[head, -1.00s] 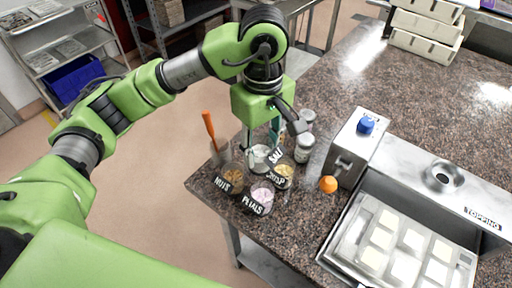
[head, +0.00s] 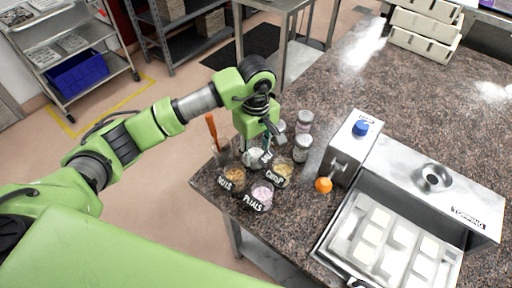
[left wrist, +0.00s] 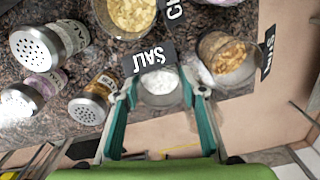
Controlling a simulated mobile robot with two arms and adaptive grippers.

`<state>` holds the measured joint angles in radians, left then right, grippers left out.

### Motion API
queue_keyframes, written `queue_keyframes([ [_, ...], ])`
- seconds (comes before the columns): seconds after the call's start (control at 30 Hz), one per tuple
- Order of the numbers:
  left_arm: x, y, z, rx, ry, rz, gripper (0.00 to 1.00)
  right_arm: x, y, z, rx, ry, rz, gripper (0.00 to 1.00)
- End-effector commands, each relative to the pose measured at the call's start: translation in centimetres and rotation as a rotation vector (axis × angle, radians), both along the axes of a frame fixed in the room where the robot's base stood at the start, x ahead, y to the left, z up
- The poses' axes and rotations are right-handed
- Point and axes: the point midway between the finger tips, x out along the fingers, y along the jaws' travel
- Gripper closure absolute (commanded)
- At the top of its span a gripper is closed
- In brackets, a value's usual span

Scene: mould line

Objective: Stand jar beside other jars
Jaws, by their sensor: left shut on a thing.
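The salt jar (head: 253,158) is a small clear jar of white grains with a black SALT label. It stands at the table corner among other labelled jars: nuts (head: 234,176), crisp (head: 283,171) and petals (head: 262,191). My left gripper (head: 264,149) reaches down from above and is shut on the salt jar. In the left wrist view the teal fingers (left wrist: 162,92) lie on both sides of the salt jar (left wrist: 160,82), with the crisp jar (left wrist: 130,14) and nuts jar (left wrist: 226,55) close by. Whether the salt jar touches the table is hidden. My right gripper is not in view.
Several metal-topped shakers (head: 302,147) stand just right of the jars. A container with an orange-handled tool (head: 212,130) is at the left edge.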

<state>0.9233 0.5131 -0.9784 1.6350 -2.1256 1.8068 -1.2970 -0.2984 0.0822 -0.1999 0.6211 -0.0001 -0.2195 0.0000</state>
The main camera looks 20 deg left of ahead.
Motion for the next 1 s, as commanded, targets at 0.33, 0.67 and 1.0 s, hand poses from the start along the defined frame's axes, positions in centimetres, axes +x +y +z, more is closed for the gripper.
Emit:
queue_keyframes([
  [0.33, 0.0, 0.0, -0.3, -0.001, 0.001, 0.000, 0.45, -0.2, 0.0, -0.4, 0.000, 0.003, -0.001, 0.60],
  [0.67, 0.0, 0.0, -0.2, -0.001, 0.001, 0.000, 0.45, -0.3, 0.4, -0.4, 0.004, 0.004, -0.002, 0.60],
  [1.0, 0.2, 0.0, 4.0, -0.001, -0.009, 0.001, 0.45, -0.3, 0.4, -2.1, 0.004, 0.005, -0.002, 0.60],
])
